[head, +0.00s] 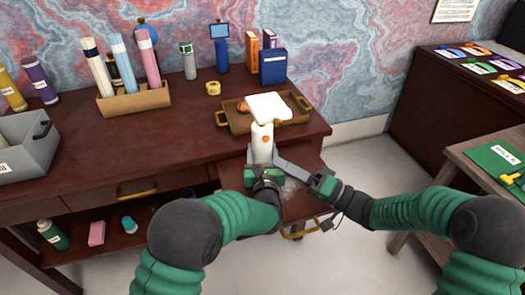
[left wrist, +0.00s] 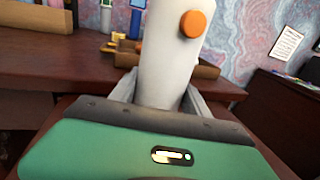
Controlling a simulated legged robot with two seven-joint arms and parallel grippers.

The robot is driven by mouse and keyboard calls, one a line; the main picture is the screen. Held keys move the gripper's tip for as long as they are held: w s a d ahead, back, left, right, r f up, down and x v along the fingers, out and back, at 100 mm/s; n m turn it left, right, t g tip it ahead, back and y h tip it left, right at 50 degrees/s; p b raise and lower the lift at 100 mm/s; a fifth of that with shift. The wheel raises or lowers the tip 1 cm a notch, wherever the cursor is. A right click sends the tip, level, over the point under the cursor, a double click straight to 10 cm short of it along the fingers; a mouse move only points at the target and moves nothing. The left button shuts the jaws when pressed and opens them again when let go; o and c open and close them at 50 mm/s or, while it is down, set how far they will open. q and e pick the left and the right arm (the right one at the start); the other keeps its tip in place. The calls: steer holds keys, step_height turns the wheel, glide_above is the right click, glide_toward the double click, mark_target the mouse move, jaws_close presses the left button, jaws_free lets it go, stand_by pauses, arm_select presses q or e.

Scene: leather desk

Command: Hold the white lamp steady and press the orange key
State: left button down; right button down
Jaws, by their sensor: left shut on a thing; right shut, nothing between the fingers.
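The white lamp (head: 262,143) stands upright near the desk's front edge, its flat white head (head: 269,107) on top. Its white post (left wrist: 168,60) fills the middle of the left wrist view. The orange key (left wrist: 193,24) is a round button on the post; a small orange spot shows there in the head view. My left gripper (head: 261,164) is shut around the lower post, with fingers on both sides in the left wrist view. My right gripper (head: 278,161) is shut and empty, its tips close to the post's right side, below the key. The lamp's base is hidden.
A wooden tray (head: 236,122) lies behind the lamp on the desk (head: 170,132). A grey bin (head: 25,150) stands at left. A lower surface with a gold handle (head: 300,232) juts out at front.

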arm_select(q)
steer(key=shift+c, duration=2.2)
jaws_free()
steer(key=s, duration=1.2)
steer(key=shift+d, duration=0.35)
